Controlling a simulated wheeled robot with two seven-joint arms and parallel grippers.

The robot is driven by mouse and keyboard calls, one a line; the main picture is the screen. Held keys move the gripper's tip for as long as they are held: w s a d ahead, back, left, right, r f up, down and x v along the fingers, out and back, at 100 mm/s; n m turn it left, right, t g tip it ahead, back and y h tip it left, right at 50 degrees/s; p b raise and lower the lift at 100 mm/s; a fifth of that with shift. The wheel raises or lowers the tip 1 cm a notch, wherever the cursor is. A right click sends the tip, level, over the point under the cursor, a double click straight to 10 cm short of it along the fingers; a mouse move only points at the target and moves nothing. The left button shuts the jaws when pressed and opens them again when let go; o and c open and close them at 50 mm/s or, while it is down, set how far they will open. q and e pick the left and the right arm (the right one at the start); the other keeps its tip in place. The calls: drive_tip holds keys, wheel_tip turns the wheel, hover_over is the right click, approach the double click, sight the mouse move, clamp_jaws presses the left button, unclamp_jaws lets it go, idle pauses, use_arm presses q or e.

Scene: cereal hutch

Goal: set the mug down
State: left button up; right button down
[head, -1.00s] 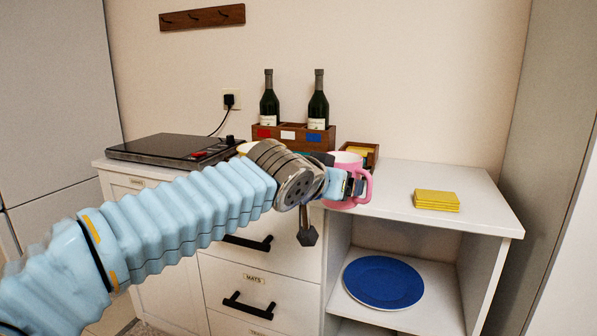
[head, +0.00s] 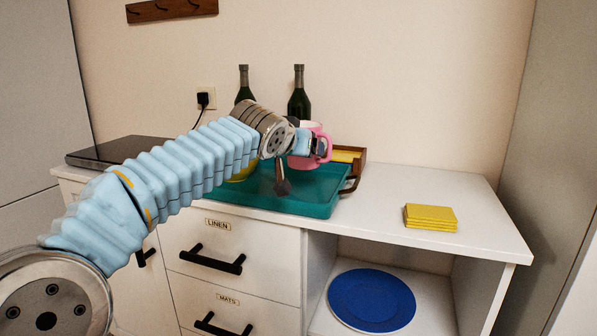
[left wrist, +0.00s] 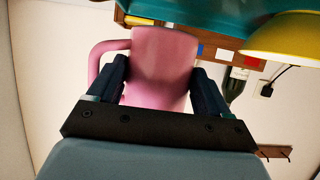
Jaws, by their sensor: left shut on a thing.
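The pink mug (head: 307,161) is held by my left gripper (head: 312,143) over the back right part of the teal tray (head: 312,190) on the counter. In the left wrist view the mug (left wrist: 163,62) sits between both fingers (left wrist: 160,88), with its handle to the left. I cannot tell whether its base touches the tray. The arm hides part of the mug and the tray's left side. My right gripper is not in view.
A yellow bowl (left wrist: 288,38) is by the mug; the arm mostly hides it in the head view. Two bottles (head: 299,95) and a wooden box (head: 352,158) stand behind. Yellow coasters (head: 430,216) lie on the right, with clear white counter (head: 400,185) around them. A black hotplate (head: 110,151) is left.

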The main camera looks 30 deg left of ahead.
use_arm(q)
drive_tip(key=w+f, duration=0.1)
drive_tip(key=w+a+f, duration=0.1)
drive_tip(key=f, duration=0.1)
drive_tip(key=shift+a, duration=0.15)
drive_tip(key=shift+w+a+f+b, duration=0.1)
drive_tip(key=shift+w+f+b, duration=0.1)
drive_tip(key=shift+f, duration=0.75)
drive_tip(key=shift+w+a+f+b, duration=0.1)
drive_tip(key=shift+w+f, duration=0.05)
drive_tip(key=shift+f, duration=0.8)
drive_tip(key=shift+f, duration=0.15)
drive_tip(key=o, duration=1.2)
drive_tip(key=v, duration=1.2)
drive_tip(key=shift+b, duration=0.35)
